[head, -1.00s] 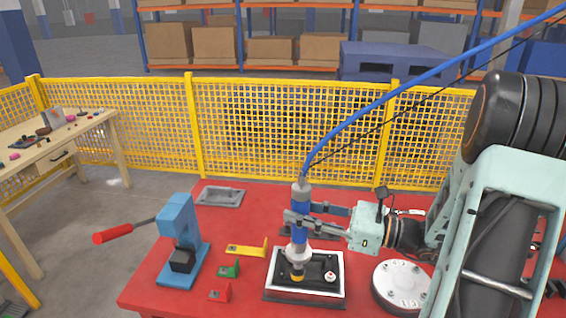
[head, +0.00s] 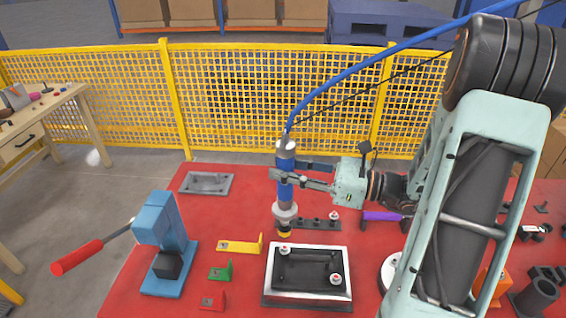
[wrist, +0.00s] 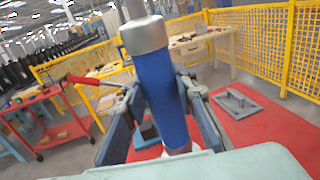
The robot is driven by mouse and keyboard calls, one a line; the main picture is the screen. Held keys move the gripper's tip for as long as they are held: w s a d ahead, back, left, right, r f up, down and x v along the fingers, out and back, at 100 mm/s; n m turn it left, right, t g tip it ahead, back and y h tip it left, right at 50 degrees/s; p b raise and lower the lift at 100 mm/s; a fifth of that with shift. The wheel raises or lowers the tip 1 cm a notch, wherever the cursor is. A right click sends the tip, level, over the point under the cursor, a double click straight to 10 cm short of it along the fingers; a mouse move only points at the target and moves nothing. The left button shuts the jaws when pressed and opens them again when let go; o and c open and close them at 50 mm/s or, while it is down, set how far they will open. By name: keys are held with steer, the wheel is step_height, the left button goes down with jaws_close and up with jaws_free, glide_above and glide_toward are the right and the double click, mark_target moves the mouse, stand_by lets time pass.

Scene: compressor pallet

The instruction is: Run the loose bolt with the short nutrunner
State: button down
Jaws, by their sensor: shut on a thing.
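My gripper (head: 287,178) is shut around the blue body of an upright nutrunner (head: 285,160). The tool has a silver top, a pale collar and a yellow tip, with a blue hose rising from it. Its blue body fills the middle of the wrist view (wrist: 160,95) between the fingers. The tip hangs just above and behind one bolt (head: 285,249) at the back left of a dark plate in a white-rimmed fixture (head: 347,280). A gap shows between tip and bolt. Another bolt (head: 336,279) sits at the front right. I cannot tell which is loose.
A blue press (head: 162,240) with a red-handled lever stands left on the red table. Yellow (head: 240,246), green (head: 220,272) and red (head: 212,301) brackets lie beside the fixture. A dark bar (head: 312,223) and purple part (head: 382,216) lie behind. A yellow fence (head: 230,100) stands beyond.

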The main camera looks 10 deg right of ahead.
mark_target(285, 199)
steer(key=shift+r, duration=0.15)
stand_by(0.3)
steer(key=shift+f+b, duration=1.4)
steer(key=shift+f, duration=1.1)
steer(key=shift+s+f+b, duration=0.1)
steer(key=shift+f+b, duration=1.35)
steer(key=shift+f, duration=0.85)
steer(key=shift+r, duration=0.15)
stand_by(1.0)
steer(key=shift+r+p, duration=2.25)
steer(key=shift+r, duration=0.3)
